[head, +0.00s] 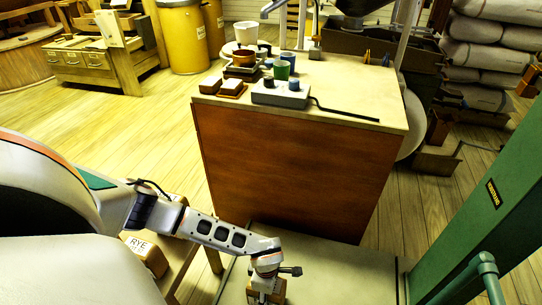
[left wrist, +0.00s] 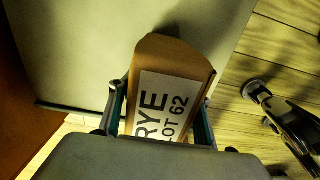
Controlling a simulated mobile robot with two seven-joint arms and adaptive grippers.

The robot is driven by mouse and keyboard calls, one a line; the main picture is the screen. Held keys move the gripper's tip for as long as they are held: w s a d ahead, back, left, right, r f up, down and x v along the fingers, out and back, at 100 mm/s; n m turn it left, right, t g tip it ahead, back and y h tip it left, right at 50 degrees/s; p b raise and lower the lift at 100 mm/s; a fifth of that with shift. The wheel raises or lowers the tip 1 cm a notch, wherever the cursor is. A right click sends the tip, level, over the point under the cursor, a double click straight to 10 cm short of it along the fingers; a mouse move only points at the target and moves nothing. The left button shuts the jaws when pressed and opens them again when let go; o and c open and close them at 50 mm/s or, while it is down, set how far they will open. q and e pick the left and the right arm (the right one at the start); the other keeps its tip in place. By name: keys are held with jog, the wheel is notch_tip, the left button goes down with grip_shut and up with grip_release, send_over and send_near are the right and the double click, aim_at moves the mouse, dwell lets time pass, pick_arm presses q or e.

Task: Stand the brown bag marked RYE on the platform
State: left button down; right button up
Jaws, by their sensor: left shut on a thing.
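My left gripper (head: 266,274) is low over the pale grey-green platform (head: 345,265) in the head view. It is shut on a brown bag (head: 264,296), which shows only in part below the gripper. In the left wrist view the brown bag (left wrist: 172,52) sits between the two fingers (left wrist: 160,110), its white label reading RYE and LOT 62. The platform (left wrist: 70,50) lies behind the bag there. I cannot tell whether the bag's base touches it. My right gripper is not in view.
Another brown bag labelled RYE (head: 146,252) stands on a wooden bench at the left. A brown cabinet (head: 290,165) with cups and a grey box on top stands behind the platform. A green post (head: 475,215) and rail flank the platform on the right.

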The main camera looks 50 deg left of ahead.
pick_arm(q)
jog(key=shift+w+f, duration=0.15)
jog(key=shift+w, duration=0.1)
jog(key=c, duration=1)
grip_release()
jog(key=shift+f, duration=0.1)
